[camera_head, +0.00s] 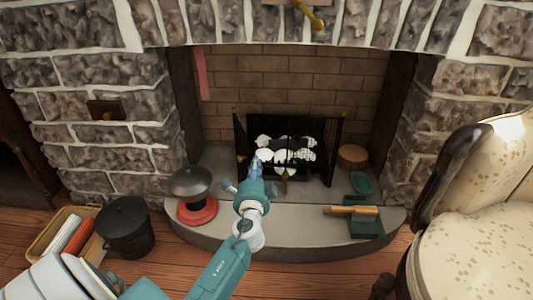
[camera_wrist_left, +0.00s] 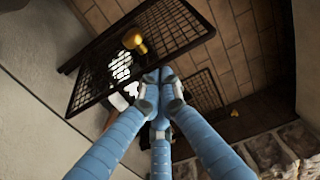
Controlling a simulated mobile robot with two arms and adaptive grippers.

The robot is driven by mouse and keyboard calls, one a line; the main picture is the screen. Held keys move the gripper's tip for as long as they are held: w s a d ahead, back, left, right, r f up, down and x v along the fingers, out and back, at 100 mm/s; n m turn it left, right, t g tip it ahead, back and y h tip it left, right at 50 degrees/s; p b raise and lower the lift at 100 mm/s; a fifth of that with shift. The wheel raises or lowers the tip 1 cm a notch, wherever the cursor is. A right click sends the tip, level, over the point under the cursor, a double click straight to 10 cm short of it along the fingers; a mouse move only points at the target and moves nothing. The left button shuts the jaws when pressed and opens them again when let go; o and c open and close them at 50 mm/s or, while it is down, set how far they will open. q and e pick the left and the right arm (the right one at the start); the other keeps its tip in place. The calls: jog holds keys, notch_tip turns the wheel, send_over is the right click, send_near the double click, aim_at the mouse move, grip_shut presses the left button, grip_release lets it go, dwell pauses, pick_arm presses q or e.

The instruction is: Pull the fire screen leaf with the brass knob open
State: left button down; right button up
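The black mesh fire screen (camera_head: 334,150) stands on the hearth before a grate of white logs (camera_head: 287,152). Its two side leaves are angled. In the left wrist view a mesh leaf (camera_wrist_left: 180,28) crosses the top, with a brass knob (camera_wrist_left: 135,40) in front of it. My left gripper (camera_head: 257,165) is in front of the screen's left part. In the left wrist view the blue fingers of my left gripper (camera_wrist_left: 160,82) come together at their tips, just short of the knob, with nothing visible between them. My right gripper is not in view.
A brush (camera_head: 352,211) on a green dustpan (camera_head: 368,227) and a round wooden block (camera_head: 352,155) are right. A patterned armchair (camera_head: 475,230) fills the right side.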

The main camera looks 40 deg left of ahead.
pick_arm(q)
jog(key=s+a+m+t+h, duration=0.1)
jog(key=s+a, duration=0.6)
jog(key=shift+a+h, duration=0.25)
jog(key=shift+h, duration=0.05)
dwell(0.4)
